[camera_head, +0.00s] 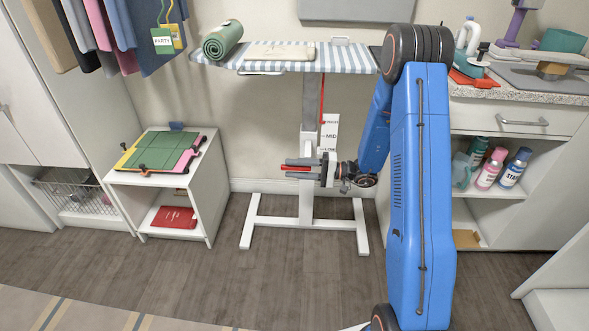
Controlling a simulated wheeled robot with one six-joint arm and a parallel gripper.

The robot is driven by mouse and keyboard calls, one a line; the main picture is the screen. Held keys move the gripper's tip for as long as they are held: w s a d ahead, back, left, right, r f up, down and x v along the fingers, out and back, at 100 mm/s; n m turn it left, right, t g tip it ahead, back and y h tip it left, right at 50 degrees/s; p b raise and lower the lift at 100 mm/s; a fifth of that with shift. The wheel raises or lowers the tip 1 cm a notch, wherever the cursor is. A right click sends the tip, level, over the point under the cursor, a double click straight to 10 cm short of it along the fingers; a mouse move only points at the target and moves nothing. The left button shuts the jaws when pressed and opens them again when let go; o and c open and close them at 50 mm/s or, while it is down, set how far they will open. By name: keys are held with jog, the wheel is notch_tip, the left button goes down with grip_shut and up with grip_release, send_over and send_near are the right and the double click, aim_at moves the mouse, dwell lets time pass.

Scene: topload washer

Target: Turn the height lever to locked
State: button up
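The ironing board (345,60) has a striped cover and stands on a white column and base against the back wall. A thin red strip (322,98) runs down beside its column, next to a white label plate (329,135) on which MID can be read. My gripper (287,168) points left in front of the column, below the plate. Its two grey fingers are apart, one above the other. A red bar (297,168), perhaps the height lever, shows between them. I cannot tell whether the fingers touch it. The rest of the lever mechanism is hidden.
A white side table (138,180) with a green folding board (163,152) stands to the left. A counter (525,92) with open shelves and bottles (490,170) is at right. My blue arm hides part of it. The floor (290,290) in front is clear.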

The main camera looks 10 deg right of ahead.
jog(key=v, duration=1.2)
dwell(0.5)
jog(key=shift+r, duration=0.1)
